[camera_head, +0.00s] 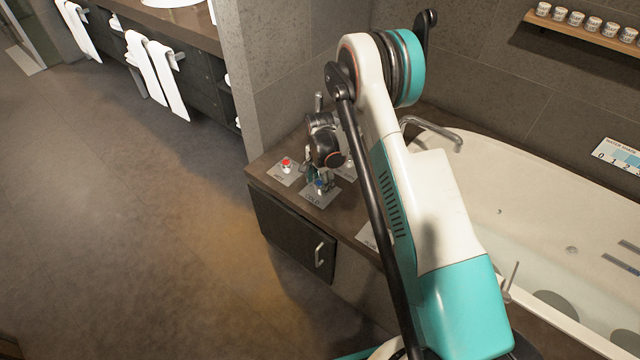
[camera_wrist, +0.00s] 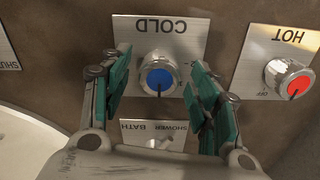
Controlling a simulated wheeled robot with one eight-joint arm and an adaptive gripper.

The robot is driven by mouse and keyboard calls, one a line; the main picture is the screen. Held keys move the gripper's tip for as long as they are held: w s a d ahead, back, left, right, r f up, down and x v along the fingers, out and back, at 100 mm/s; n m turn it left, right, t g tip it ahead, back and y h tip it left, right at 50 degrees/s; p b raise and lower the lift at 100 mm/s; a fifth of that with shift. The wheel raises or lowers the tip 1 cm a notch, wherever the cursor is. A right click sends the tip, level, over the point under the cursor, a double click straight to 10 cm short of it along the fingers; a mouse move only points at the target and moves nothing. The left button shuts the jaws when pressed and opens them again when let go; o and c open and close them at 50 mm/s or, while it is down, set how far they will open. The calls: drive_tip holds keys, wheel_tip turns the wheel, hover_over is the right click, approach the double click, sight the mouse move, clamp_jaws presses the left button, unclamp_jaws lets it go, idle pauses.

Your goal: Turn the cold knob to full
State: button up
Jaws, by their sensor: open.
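The cold knob (camera_wrist: 159,73) has a blue cap and a silver body with a dark pointer line. It sits on a metal plate marked COLD (camera_wrist: 187,48), which appears upside down in the wrist view. My gripper (camera_wrist: 160,95) is open, with one teal finger on each side of the knob and a visible gap to both. In the head view the cold knob (camera_head: 320,185) shows below my gripper (camera_head: 317,177), partly hidden by the fingers. The pointer's exact setting is hard to read.
The hot knob (camera_wrist: 289,78) with a red cap is close by; it also shows in the head view (camera_head: 286,163). A bath/shower selector plate (camera_wrist: 135,130) lies beside the cold plate. The bathtub (camera_head: 545,230) and its spout (camera_head: 432,127) are to the right.

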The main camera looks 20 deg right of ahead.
drive_tip(key=c, duration=1.1)
drive_tip(key=shift+o, duration=0.2)
drive_tip(key=shift+n, duration=0.4)
drive_tip(key=n, duration=0.3)
drive_tip(key=shift+n, duration=0.4)
drive_tip(key=n, duration=0.4)
drive_tip(key=shift+n, duration=0.3)
drive_tip(key=n, duration=0.8)
drive_tip(key=shift+d+n, duration=0.1)
drive_tip(key=shift+n, duration=0.2)
